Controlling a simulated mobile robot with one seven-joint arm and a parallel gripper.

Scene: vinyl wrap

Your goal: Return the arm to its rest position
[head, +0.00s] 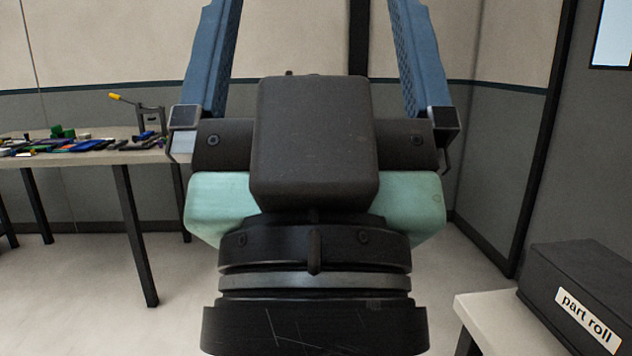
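My gripper (315,12) fills the middle of the head view, close to the camera and pointing up. Its two blue fingers stand wide apart, and no object shows between the parts in view. The fingertips are cut off by the top edge of the picture. The dark wrist and the pale green hand body sit below the fingers. The rest of my arm is out of view.
A table (95,158) at the left holds several small coloured items and a yellow-handled tool (140,112). A dark box labelled "part roll" (585,295) sits on a pale surface (487,312) at lower right. Open floor and grey-beige walls lie behind.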

